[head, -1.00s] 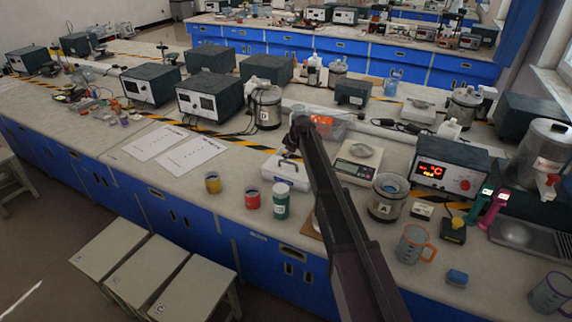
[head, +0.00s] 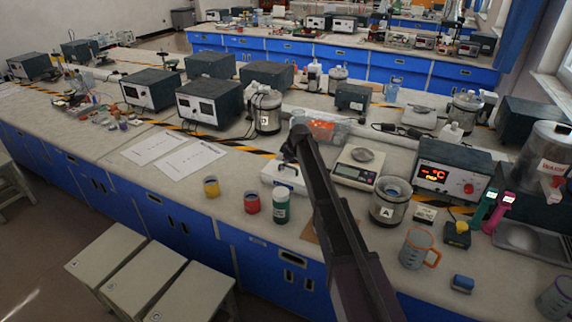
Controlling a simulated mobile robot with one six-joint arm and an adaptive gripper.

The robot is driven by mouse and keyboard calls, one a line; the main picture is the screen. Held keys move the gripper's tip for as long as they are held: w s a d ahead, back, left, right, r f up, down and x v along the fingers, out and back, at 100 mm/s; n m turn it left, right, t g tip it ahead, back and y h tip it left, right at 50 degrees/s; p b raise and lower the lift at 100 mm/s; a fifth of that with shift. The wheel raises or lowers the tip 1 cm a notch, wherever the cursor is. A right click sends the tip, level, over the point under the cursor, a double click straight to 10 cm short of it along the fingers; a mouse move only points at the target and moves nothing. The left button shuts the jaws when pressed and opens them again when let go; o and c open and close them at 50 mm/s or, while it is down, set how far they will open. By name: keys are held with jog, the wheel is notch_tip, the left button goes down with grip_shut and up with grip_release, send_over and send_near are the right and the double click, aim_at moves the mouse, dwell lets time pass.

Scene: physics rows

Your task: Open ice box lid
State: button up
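A small white box with a dark handle on its lid, seemingly the ice box (head: 284,178), stands on the bench in the middle of the head view. Its lid looks shut. My gripper (head: 290,155) is at the far end of my dark arm, right over the back part of the box. The gripper is small and dark, so I cannot tell whether its fingers are open or whether they touch the handle. My arm hides the box's right side.
A balance (head: 355,171) and a metal pot marked A (head: 390,203) stand right of my arm. Papers (head: 172,156) lie left.

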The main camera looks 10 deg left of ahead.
grip_shut()
jog(key=w+d, duration=0.3)
jog(key=w, duration=0.5)
jog(key=shift+w, duration=0.25)
jog(key=shift+o, duration=2.1)
grip_release()
jog(key=shift+s, duration=0.15)
